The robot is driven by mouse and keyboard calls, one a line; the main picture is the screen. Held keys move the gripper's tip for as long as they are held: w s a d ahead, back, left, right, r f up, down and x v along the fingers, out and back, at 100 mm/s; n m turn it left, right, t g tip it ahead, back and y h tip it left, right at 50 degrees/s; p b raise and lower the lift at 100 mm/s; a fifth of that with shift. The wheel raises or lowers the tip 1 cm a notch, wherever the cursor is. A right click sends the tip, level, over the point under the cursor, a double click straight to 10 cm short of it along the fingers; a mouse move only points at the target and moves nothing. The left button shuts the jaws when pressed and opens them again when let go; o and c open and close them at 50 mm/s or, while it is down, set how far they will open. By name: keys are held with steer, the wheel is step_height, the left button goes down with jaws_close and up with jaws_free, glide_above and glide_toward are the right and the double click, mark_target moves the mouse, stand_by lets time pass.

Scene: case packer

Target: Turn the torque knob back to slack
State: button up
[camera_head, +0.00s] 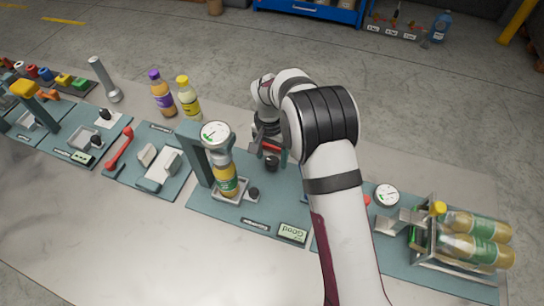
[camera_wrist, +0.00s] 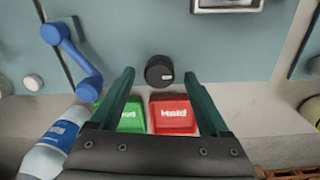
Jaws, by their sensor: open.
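A round black knob (camera_wrist: 159,70) with a small white mark on its face stands on the teal panel in the wrist view, just beyond my fingertips and roughly centred between them. A black knob (camera_head: 271,163) also shows just below my gripper in the head view. My gripper (camera_wrist: 160,75) is open, with nothing between its fingers; in the head view its tip (camera_head: 268,145) is partly hidden by my wrist. A round white dial (camera_head: 215,134) stands above a capped bottle (camera_head: 227,180) on the same station. Another small black knob (camera_head: 254,193) sits beside that bottle.
A blue handle (camera_wrist: 78,60) is at the left. A "Good" display (camera_head: 293,232) is at the station's front. Bottles (camera_head: 475,240) lie in a rack at right.

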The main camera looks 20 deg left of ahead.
steer(key=shift+f, duration=0.65)
jaws_close()
